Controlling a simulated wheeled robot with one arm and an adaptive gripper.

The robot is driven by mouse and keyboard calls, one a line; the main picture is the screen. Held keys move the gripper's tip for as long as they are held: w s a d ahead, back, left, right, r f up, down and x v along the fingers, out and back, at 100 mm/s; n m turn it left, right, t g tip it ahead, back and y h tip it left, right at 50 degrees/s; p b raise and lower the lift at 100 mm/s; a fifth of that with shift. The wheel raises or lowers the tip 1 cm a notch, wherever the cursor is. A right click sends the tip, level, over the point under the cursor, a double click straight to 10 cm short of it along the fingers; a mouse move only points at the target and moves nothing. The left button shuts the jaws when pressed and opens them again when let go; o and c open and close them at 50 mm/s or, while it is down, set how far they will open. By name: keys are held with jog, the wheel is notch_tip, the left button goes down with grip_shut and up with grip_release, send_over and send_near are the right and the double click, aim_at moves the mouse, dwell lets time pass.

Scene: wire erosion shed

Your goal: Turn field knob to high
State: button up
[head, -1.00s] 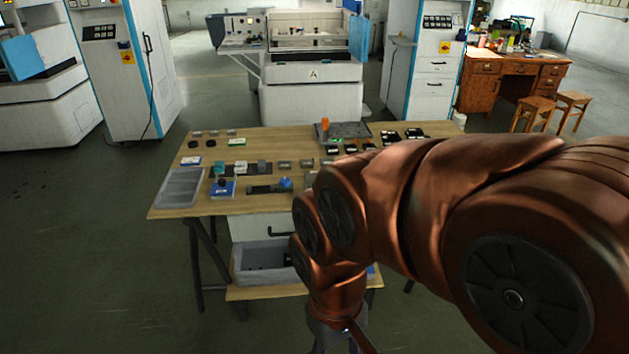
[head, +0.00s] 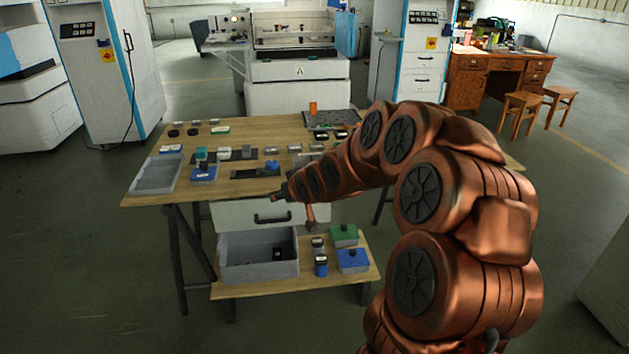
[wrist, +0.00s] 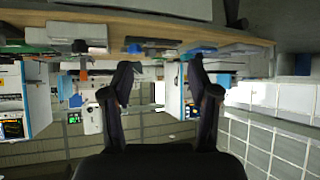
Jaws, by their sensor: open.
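No label reads "field" at this size, so I cannot tell which knob is the field knob. On the lower shelf are a green box (head: 344,237) and a blue box (head: 352,261), each with a dark knob. My gripper (head: 279,196) is at the table's front edge, small and partly hidden. The wrist view, upside down, shows my gripper (wrist: 160,70) open, with nothing between its fingers.
The wooden table (head: 145,195) carries several small blocks, a grey tray (head: 157,175) at left and an orange cylinder (head: 313,108) at the back. A grey bin (head: 258,268) and small cylinders stand on the lower shelf (head: 300,284). Open floor lies left and in front.

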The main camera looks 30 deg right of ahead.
jog(key=w+d+f+m+t+h+b, duration=0.1)
jog(key=w+d+f+t+b, duration=0.25)
jog(key=d, duration=0.55)
jog(key=w+d+f+t+h+b, duration=0.1)
jog(key=w+d+f+t+b, duration=0.3)
jog(key=d, duration=0.4)
jog(key=shift+w+d+r+p, duration=0.15)
jog(key=shift+w+d, duration=0.05)
jog(key=shift+w, duration=1.1)
jog(key=shift+w+d+r+p, duration=0.1)
jog(key=shift+w+d+r, duration=0.15)
jog(key=shift+w, duration=1.1)
jog(key=shift+w+d+r+p, duration=0.1)
jog(key=shift+w+d+p, duration=0.1)
jog(key=shift+w, duration=1.1)
grip_shut()
